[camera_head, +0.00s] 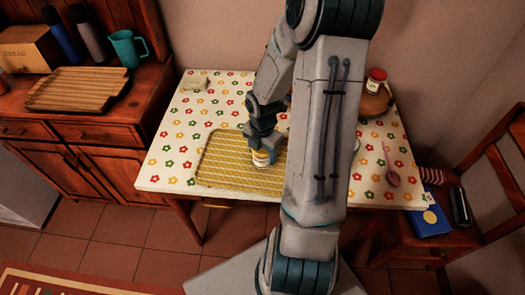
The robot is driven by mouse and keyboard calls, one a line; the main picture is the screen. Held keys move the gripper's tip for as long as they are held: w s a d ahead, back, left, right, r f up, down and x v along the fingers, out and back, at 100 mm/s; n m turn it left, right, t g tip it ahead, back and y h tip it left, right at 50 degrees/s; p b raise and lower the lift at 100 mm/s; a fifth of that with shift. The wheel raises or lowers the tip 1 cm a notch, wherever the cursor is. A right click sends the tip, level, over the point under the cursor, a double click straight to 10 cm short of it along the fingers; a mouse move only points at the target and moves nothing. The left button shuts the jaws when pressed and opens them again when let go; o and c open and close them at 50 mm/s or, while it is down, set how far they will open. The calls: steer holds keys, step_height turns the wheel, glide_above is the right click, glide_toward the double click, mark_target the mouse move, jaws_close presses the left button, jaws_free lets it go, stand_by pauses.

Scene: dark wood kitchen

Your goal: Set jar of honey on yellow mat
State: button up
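A small jar (261,159) with a pale label and a yellow band is at the yellow mat, near its middle. I take it for the honey. The yellow mat (220,160) is patterned and lies on the table; my arm covers its right part. My gripper (262,149) points down at the jar, with its fingers at the jar's upper part. The view is too small to tell whether the fingers grip it or whether the jar's base touches the mat.
The flowered tabletop (165,165) is clear left of the mat. A red-lidded jar (376,76) stands at the back right, and a pinkish spoon (390,165) lies at the right. A chair (480,190) stands at the right.

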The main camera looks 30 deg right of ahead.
steer(key=o, duration=0.3)
steer(key=shift+o, duration=0.2)
step_height(320, 180, up, 11)
steer(key=p, duration=0.2)
steer(key=shift+r+p, duration=0.1)
steer(key=shift+p, duration=0.25)
steer(key=shift+r, duration=0.55)
steer(key=shift+s+a+r+m, duration=0.1)
steer(key=shift+a+r+m, duration=0.1)
steer(key=shift+r+m, duration=0.1)
steer(key=s+a+r+m+t, duration=0.3)
steer(key=s+a+r+m, duration=0.9)
steer(key=m, duration=1)
